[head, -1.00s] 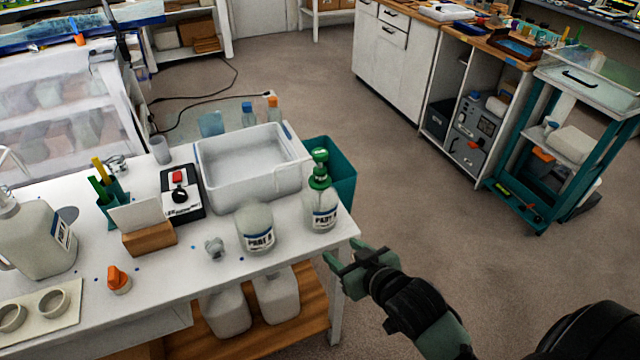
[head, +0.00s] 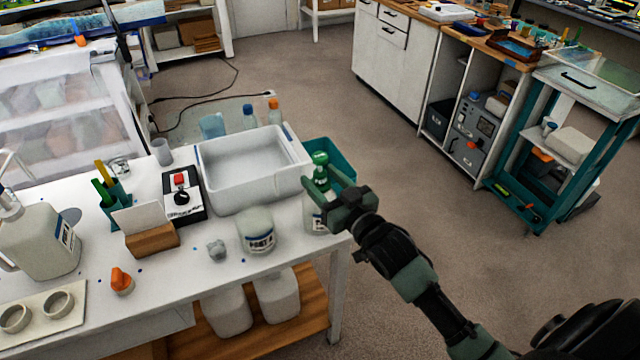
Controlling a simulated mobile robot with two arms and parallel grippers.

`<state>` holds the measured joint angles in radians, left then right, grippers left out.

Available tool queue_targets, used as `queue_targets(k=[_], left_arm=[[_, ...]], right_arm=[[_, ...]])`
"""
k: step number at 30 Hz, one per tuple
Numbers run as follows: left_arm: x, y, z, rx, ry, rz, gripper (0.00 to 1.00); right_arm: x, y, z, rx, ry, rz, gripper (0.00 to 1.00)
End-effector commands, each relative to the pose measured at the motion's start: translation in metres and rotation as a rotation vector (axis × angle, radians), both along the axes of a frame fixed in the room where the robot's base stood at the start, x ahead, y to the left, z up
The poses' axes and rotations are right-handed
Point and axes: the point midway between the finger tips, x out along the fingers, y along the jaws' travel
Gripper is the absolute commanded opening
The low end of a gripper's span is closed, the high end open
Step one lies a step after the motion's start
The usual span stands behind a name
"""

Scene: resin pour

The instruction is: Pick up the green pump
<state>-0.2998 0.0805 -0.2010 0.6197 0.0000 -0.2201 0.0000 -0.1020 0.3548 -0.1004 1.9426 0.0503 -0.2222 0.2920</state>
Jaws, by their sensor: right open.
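The green pump (head: 320,172) stands upright on the neck of a white labelled bottle (head: 316,220) at the right end of the white table. My right gripper (head: 322,192) is open and in front of the pump's lower part and the bottle's upper part, partly hiding both. One finger shows at the left of the bottle's neck; I cannot tell whether it touches. My left gripper is not in view.
A white PART A container (head: 257,232) stands left of the bottle. A grey fitting (head: 216,249) and an orange cap (head: 121,281) lie further left.

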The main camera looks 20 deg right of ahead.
Motion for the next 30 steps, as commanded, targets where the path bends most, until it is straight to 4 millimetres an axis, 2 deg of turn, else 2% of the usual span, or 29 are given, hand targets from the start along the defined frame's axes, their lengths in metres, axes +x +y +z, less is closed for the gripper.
queue_targets(k=[3, 10, 11, 16, 26, 30], left_arm=[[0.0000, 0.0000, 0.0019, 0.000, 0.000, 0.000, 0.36], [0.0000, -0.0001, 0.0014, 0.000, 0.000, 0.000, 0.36], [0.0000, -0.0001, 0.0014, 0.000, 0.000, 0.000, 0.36], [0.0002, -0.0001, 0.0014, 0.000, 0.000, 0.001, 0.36], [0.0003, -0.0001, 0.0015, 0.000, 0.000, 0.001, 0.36], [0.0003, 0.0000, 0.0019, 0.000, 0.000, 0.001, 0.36]], right_arm=[[0.0098, 0.0020, -0.0001, 0.000, 0.001, 0.001, 0.52], [0.0109, 0.0023, -0.0009, -0.001, 0.001, 0.001, 0.52], [0.0109, 0.0023, -0.0009, -0.001, 0.001, 0.001, 0.47], [0.0107, 0.0022, -0.0009, -0.001, 0.001, 0.001, 0.00], [0.0107, 0.0021, 0.0007, -0.001, 0.000, 0.001, 0.00], [0.0111, 0.0020, 0.0089, -0.002, -0.003, 0.001, 0.00]])
